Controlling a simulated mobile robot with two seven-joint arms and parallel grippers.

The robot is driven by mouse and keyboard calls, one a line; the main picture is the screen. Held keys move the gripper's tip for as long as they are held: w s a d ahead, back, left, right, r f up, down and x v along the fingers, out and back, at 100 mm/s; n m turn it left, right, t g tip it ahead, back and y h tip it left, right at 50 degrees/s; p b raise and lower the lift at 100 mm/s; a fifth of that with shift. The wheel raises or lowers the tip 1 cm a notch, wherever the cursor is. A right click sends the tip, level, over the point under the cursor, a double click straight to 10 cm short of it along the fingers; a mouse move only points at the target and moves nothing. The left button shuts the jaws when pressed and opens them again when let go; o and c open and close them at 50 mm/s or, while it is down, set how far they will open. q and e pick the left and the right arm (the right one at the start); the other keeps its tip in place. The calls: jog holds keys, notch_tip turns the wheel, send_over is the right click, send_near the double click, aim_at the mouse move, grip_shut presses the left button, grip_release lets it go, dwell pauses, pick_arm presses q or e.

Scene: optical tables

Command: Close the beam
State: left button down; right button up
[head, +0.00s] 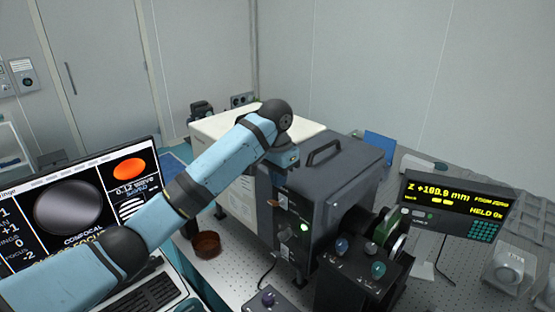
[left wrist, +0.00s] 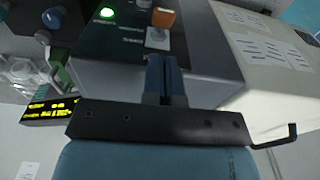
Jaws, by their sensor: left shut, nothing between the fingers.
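My left gripper (head: 284,162) is at the box's upper front edge, above the switch in the head view. In the left wrist view its fingers (left wrist: 164,66) are shut and empty, pointing toward the plate; contact cannot be told. My right gripper is out of view.
A monitor (head: 85,205) stands at left with a keyboard (head: 150,297) before it. A brown round dish (head: 207,244) is left of the box. Knobbed black units (head: 355,270) and a readout (head: 452,207) are at right. A cream housing (head: 215,128) adjoins the box.

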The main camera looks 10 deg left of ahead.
aim_at(273, 201)
pick_arm(q)
jog(key=f, duration=0.1)
jog(key=s+f, duration=0.1)
jog(key=a+p, duration=0.1)
jog(key=shift+s+f, duration=0.25)
jog(key=shift+f, duration=0.15)
jog(key=shift+s+a+f, duration=0.1)
jog(key=shift+s+f, duration=0.05)
jog(key=shift+f, duration=0.05)
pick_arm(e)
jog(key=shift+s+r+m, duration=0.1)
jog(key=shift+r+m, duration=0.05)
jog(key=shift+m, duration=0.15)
pick_arm(q)
jog(key=shift+f, duration=0.15)
